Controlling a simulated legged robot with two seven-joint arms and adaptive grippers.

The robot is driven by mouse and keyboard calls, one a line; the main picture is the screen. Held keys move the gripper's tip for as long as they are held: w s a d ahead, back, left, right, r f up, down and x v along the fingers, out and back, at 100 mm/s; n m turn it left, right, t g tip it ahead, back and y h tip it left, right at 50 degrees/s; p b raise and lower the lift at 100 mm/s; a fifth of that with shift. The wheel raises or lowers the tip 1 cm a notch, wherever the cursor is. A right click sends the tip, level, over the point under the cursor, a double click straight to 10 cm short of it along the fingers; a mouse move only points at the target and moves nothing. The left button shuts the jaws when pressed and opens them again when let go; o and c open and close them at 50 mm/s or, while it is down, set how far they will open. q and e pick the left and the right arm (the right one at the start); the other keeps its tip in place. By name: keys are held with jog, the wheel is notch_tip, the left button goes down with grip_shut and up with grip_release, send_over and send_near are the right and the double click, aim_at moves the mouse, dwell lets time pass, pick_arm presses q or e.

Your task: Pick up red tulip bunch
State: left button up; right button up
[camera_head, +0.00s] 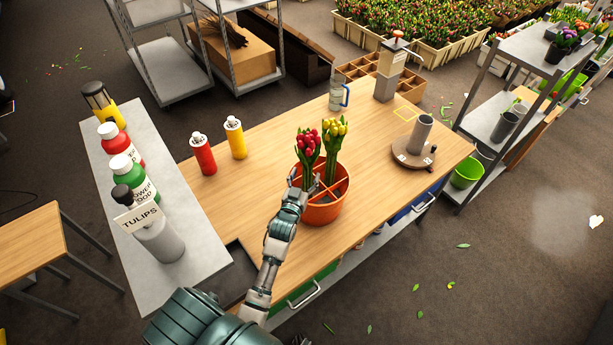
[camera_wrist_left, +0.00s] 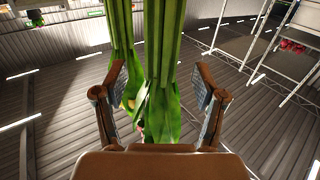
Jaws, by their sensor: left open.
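The red tulip bunch (camera_head: 308,148) stands upright in an orange pot (camera_head: 323,211) with dividers on the wooden workbench. A yellow tulip bunch (camera_head: 334,140) stands in the same pot, just right of the red one. My left gripper (camera_head: 303,184) is at the pot's left rim, by the red bunch's stems. In the left wrist view my left gripper (camera_wrist_left: 160,100) is open, with thick green stems (camera_wrist_left: 163,60) between its fingers. More green stems (camera_wrist_left: 122,35) show further left there. Whether the fingers touch the stems I cannot tell. My right gripper is not in view.
Red (camera_head: 203,154) and yellow (camera_head: 235,138) bottles stand on the bench behind the pot, left. A grey cylinder on a round base (camera_head: 414,157) stands right. A grey side shelf (camera_head: 165,205) carries several bottles and a TULIPS sign (camera_head: 139,216). Bench between is clear.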

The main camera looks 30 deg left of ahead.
aim_at(308, 132)
pick_arm(q)
jog(key=x, duration=0.3)
jog(key=shift+w+d, duration=0.15)
jog(key=shift+w, duration=0.1)
jog(key=shift+s+a, duration=0.1)
jog(key=shift+a, duration=0.15)
jog(key=shift+c, duration=0.9)
jog(key=shift+a, duration=0.2)
grip_shut()
jog(key=shift+d, duration=0.2)
jog(key=shift+d+r, duration=0.15)
jog(key=shift+r, duration=0.35)
notch_tip(308, 132, up, 17)
jog(key=shift+r, duration=0.1)
